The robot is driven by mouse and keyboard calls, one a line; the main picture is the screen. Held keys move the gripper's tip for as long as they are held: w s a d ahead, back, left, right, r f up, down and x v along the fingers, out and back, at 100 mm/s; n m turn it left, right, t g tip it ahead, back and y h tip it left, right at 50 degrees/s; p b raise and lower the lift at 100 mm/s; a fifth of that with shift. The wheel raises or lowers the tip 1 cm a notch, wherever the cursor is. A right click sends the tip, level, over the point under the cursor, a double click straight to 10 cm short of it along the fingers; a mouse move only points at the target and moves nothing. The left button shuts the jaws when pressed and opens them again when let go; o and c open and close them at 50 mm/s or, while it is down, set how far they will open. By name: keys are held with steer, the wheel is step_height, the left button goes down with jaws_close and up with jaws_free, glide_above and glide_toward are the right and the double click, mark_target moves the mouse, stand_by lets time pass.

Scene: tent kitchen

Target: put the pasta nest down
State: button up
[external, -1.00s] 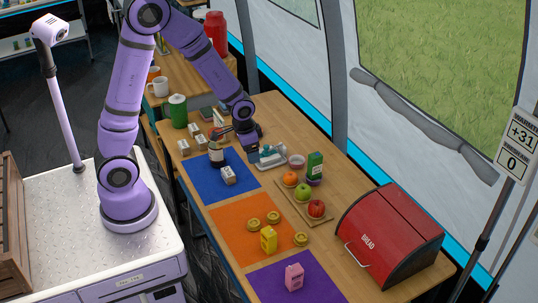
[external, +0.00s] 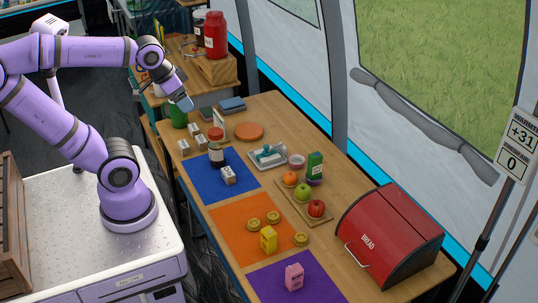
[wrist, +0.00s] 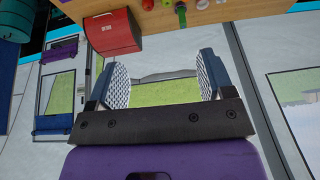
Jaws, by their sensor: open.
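Several yellow pasta nests show in the external view. Two nests (external: 263,221) lie on the orange mat (external: 232,237), and another nest (external: 301,239) lies near the mat's right edge by a yellow box. My gripper (external: 185,103) is raised above the far left end of the table, well away from the nests. In the wrist view my gripper (wrist: 162,78) is open, with nothing between its two pads. No pasta nest can be made out in the wrist view.
The table holds a blue mat (external: 205,184) with a jar and small box, a purple mat (external: 270,285) with a pink carton, a fruit board (external: 291,207), a tray (external: 268,157) and a red bread box (external: 390,238). A green canister (external: 179,117) is near my gripper.

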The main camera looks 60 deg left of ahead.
steer(key=shift+o, duration=0.5)
steer(key=shift+s+r, duration=0.25)
steer(key=shift+s, duration=0.4)
steer(key=shift+s+r, duration=0.2)
steer(key=shift+s, duration=0.45)
steer(key=m+g, duration=0.2)
steer(key=g, duration=0.3)
glide_above(254, 221)
step_height(254, 221, down, 47)
steer(key=shift+d+f, duration=0.1)
steer(key=shift+f, duration=4.85)
steer(key=c, duration=1.1)
